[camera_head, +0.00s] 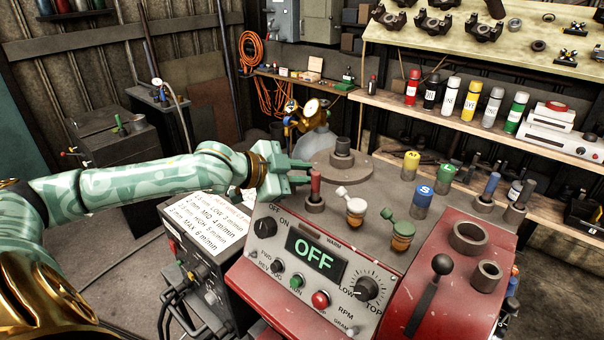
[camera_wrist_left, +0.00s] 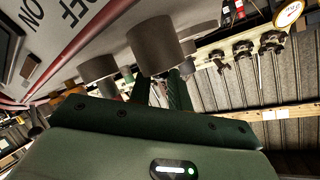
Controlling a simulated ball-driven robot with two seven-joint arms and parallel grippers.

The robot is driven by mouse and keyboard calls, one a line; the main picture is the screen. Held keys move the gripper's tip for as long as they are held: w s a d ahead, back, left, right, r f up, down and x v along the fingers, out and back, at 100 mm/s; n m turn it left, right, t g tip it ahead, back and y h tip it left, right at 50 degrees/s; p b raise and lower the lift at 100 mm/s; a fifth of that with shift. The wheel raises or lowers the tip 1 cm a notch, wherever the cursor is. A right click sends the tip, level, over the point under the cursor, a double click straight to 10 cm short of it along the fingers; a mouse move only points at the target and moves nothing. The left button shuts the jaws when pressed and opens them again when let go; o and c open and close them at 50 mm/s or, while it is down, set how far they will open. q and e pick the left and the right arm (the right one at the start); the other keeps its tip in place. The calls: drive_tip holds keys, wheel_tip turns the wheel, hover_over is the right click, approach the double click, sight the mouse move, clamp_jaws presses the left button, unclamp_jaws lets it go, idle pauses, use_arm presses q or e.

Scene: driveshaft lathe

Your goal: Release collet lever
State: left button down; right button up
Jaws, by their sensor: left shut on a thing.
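My left gripper (camera_head: 300,173) reaches in from the left over the lathe's control panel. Its fingers are shut at a short red-handled piece (camera_head: 315,186) that stands upright in a grey round base (camera_head: 315,205). The fingers partly hide the join, so the exact contact is unclear. In the left wrist view the dark green gripper (camera_wrist_left: 165,100) shows close to two grey cylinders, the nearer one (camera_wrist_left: 158,45) in front of the fingers. A lever with a black ball knob (camera_head: 442,265) sits in a slot on the red housing at the right. My right gripper is out of view.
The grey panel carries a display (camera_head: 315,255) reading OFF, a red button (camera_head: 320,299) and dials. Green- and white-capped oilers (camera_head: 402,235) and colour-capped cylinders (camera_head: 410,166) stand to the right of the gripper. A stepped grey disc (camera_head: 342,163) is behind it.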

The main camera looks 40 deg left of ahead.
use_arm(q)
drive_tip(key=shift+f, duration=0.1)
drive_tip(key=c, duration=1.3)
unclamp_jaws()
